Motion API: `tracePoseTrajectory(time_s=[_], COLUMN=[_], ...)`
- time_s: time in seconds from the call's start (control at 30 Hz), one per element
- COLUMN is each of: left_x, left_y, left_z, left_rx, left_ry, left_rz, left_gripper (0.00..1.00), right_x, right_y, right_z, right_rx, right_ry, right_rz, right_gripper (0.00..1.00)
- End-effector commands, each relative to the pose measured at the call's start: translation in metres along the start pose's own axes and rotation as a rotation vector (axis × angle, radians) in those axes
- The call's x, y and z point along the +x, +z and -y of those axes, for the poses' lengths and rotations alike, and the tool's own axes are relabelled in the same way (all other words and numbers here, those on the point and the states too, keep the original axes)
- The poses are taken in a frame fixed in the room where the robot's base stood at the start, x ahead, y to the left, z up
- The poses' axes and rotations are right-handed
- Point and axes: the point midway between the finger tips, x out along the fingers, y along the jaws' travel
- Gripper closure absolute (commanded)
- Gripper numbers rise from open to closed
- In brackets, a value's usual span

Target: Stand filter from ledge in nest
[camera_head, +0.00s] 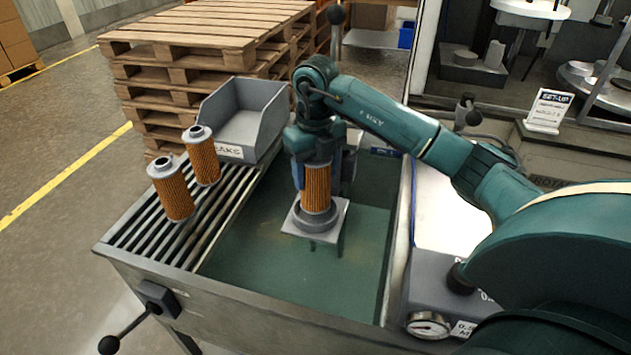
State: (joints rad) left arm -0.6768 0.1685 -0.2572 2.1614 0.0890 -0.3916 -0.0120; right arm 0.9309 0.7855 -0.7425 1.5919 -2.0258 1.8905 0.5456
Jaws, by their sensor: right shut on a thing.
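My right gripper (318,168) reaches in from the right and points down over the basin. It is shut on an orange pleated filter (317,190), which is upright. The lower end of this filter is at the round grey nest (316,220) on a small square stand; I cannot tell whether it is fully seated. Two more orange filters with grey caps, one nearer (172,192) and one farther (202,158), stand slightly tilted in the picture on the slatted ledge (150,238) at the left. My left gripper is not in view.
A grey open bin (245,112) sits at the back end of the slatted ledge. The green-floored basin (270,265) is open around the nest stand. Stacked wooden pallets (205,40) stand behind. A lever (130,328) and a gauge (428,325) are at the front.

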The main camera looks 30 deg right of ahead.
Motion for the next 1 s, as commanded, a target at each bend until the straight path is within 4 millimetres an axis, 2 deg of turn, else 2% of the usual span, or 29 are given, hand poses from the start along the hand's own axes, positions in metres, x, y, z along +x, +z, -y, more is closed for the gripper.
tracePoseTrajectory(time_s=[0.2,0.7,0.73,1.0], left_x=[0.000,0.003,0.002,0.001], left_y=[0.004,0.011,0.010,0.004], left_z=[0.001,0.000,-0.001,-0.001], left_rx=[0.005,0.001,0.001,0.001], left_ry=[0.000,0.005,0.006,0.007], left_rz=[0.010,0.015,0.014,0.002], left_gripper=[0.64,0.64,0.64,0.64], right_x=[0.030,0.039,0.038,0.038], right_y=[-0.001,0.000,0.000,0.000], right_z=[0.000,0.000,0.000,0.000], right_rx=[0.000,0.000,0.000,0.000], right_ry=[0.000,0.000,0.000,0.000], right_rz=[-0.003,0.000,0.000,-0.001], right_gripper=[0.66,0.66,0.39,0.20])
